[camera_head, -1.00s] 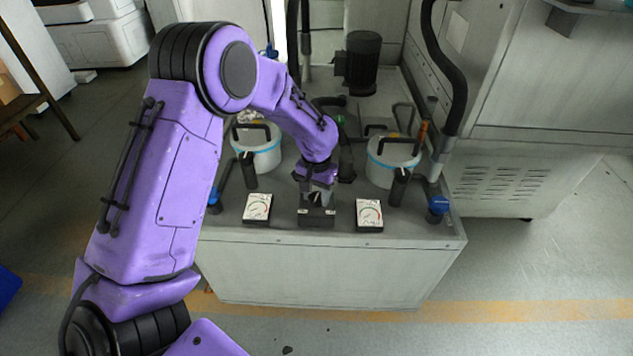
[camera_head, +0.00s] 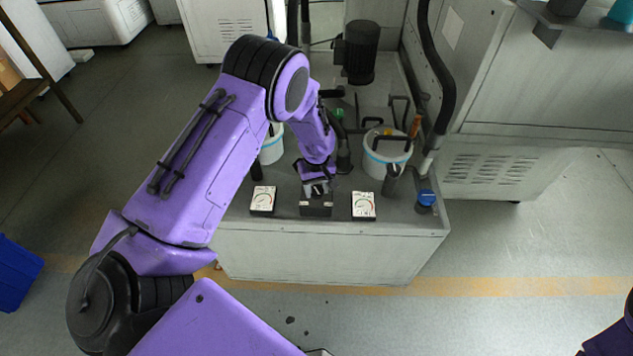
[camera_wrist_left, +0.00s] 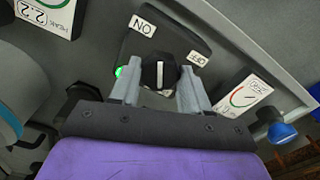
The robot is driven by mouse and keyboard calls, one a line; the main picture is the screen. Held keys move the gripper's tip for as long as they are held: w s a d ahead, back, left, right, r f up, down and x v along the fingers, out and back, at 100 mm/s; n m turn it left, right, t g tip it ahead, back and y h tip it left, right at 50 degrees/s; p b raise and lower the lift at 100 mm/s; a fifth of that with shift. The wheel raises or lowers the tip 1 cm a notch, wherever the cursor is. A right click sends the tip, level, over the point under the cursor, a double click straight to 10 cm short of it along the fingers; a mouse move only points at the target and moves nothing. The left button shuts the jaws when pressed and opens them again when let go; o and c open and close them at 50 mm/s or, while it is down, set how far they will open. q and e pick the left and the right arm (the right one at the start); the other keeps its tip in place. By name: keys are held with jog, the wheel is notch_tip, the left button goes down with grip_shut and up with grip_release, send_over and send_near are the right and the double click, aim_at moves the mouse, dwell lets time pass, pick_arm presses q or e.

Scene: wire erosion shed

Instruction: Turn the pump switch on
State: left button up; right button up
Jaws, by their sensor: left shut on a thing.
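The pump switch is a black box (camera_head: 316,209) at the front edge of the grey pump cabinet, between two white gauges. My left gripper (camera_head: 317,188) points down at it and hides its knob in the head view. In the left wrist view the black knob (camera_wrist_left: 158,72) with a white pointer line sits between the two grey fingers, and my left gripper (camera_wrist_left: 158,92) is shut on it. An ON label (camera_wrist_left: 142,25) is at the upper left and an OFF label (camera_wrist_left: 198,58) at the right. A green lamp (camera_wrist_left: 120,72) glows beside the left finger. My right gripper is out of view.
White gauges stand left (camera_head: 263,199) and right (camera_head: 363,205) of the switch. A white bucket (camera_head: 385,157), a blue-capped fitting (camera_head: 426,198) and a dark motor (camera_head: 361,52) are on the cabinet (camera_head: 320,250).

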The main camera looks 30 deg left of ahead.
aim_at(316, 190)
pick_arm(q)
jog(key=shift+n, duration=0.3)
jog(key=o, duration=1.1)
jog(key=shift+c, duration=0.2)
jog(key=shift+r, duration=0.1)
notch_tip(316, 190, up, 10)
jog(key=shift+r+b, duration=0.2)
jog(key=shift+b, duration=0.1)
